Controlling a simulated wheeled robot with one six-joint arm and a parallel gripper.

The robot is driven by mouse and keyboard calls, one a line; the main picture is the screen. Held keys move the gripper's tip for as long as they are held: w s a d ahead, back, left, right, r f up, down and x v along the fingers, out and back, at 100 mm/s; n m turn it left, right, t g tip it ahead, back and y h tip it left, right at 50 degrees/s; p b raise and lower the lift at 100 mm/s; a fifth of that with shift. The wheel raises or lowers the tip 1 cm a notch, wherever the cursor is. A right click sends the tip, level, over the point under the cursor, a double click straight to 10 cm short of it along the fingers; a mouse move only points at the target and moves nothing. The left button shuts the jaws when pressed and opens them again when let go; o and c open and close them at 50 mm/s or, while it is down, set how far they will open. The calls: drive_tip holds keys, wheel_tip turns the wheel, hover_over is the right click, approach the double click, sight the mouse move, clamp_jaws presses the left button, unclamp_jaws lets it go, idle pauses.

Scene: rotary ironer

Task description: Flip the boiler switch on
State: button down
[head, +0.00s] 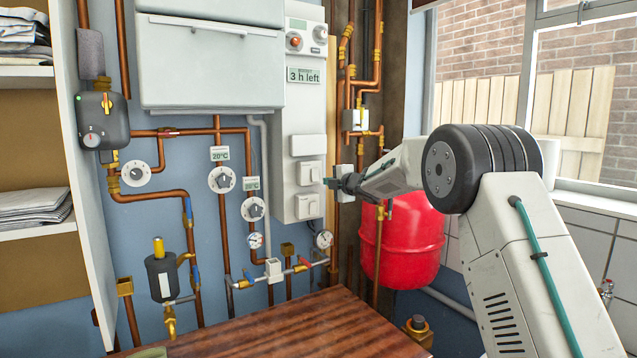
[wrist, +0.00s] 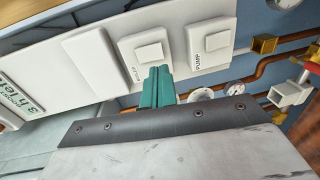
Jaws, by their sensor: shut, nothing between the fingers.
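The boiler switch is a white rocker on a square plate on the white control panel, the upper of two switches in the head view (head: 309,173). In the wrist view it is the left rocker (wrist: 150,52), its label partly hidden by my fingers. A similar switch marked PUMP sits below it in the head view (head: 307,206) and to its right in the wrist view (wrist: 215,41). My gripper (head: 330,182) is shut and empty. Its green fingertips (wrist: 158,74) are right at the boiler switch plate's edge, just short of the rocker in the picture. I cannot tell whether they touch.
A blank white plate (head: 308,145) and a "3 h left" sign (head: 304,75) are above the switches. Copper pipes (head: 361,150) and a red tank (head: 402,240) stand right of the panel, close to my arm. A wooden worktop (head: 300,325) lies below.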

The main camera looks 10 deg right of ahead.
sight(316, 180)
drive_tip(key=x, duration=0.5)
drive_tip(key=shift+w, duration=0.35)
drive_tip(key=shift+f, duration=0.1)
